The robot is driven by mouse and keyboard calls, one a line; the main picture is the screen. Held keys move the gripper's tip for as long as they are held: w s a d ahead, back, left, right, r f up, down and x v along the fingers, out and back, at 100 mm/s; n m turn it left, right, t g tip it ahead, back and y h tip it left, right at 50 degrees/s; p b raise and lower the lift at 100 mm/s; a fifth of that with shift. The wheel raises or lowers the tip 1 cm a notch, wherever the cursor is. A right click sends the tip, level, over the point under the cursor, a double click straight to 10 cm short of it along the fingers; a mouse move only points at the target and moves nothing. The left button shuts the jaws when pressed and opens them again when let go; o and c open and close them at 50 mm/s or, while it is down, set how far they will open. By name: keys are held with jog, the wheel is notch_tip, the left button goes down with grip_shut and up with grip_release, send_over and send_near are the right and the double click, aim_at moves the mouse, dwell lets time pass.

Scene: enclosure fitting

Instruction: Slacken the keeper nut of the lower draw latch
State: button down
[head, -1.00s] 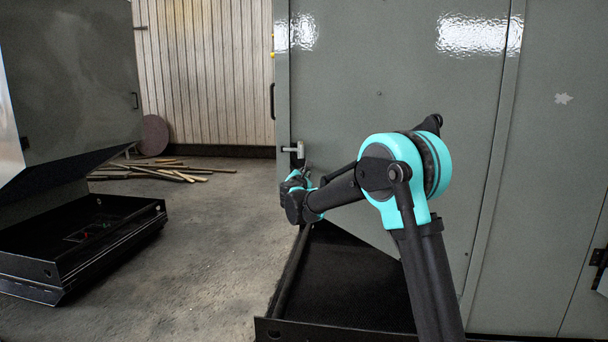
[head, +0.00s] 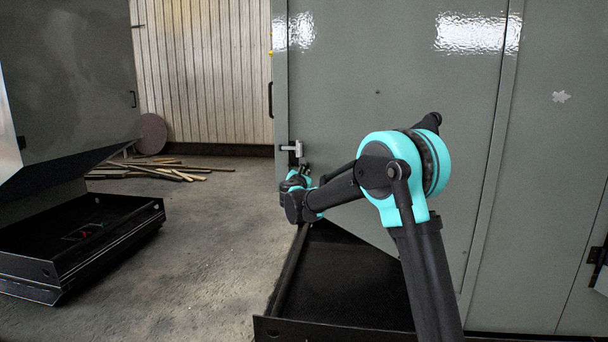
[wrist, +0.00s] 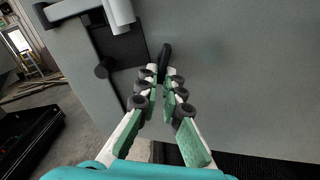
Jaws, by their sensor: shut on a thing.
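The draw latch (head: 292,149) is on the left edge of the grey cabinet door, with a pale grey lever over a black plate. In the wrist view the latch (wrist: 92,10) is at upper left, with a round black knob (wrist: 102,70) at the plate's lower left. My gripper (wrist: 165,82) is below and right of the latch, its pads closed around a dark elongated piece (wrist: 164,54) that sticks up past the fingertips. I cannot tell whether this piece is the keeper nut or whether it touches the door. In the head view my gripper (head: 297,182) is small and partly hidden by its own wrist.
A black open tray or plinth (head: 340,280) lies below the door under my arm. Another cabinet with a black base (head: 80,245) stands at left. Loose wooden sticks (head: 165,170) lie by the back wall. The concrete floor between is clear.

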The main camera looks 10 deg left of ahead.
jog(key=c, duration=1.7)
grip_release()
jog(key=s, duration=1.2)
jog(key=shift+a, duration=0.15)
jog(key=s+d+f+m+g+h, duration=0.15)
jog(key=s+d+f+m, duration=0.3)
jog(key=d, duration=0.55)
jog(key=s+d+f+m+g+h, duration=0.1)
jog(key=s+d+f+m+g, duration=0.35)
jog(key=d, duration=0.55)
jog(key=s+d+f+m+g+h, duration=0.1)
jog(key=s+d+f+m+h, duration=0.1)
jog(key=s+d+f+m, duration=0.45)
jog(key=s+d+f+m+g+y, duration=0.2)
jog(key=s+d+f+m+g, duration=0.2)
jog(key=s+d+f+m, duration=0.6)
jog(key=s+a+f+m+g+y, duration=0.1)
jog(key=s+f, duration=0.1)
jog(key=s, duration=0.2)
jog(key=s+f+m+g+y, duration=0.1)
jog(key=s+m, duration=0.1)
jog(key=s, duration=0.3)
jog(key=s+a+f+m+y, duration=0.1)
jog(key=s+f+m, duration=0.1)
jog(key=s, duration=0.3)
jog(key=shift+s+a+f+g, duration=0.2)
jog(key=shift+a+f+g, duration=0.1)
jog(key=shift+g, duration=0.1)
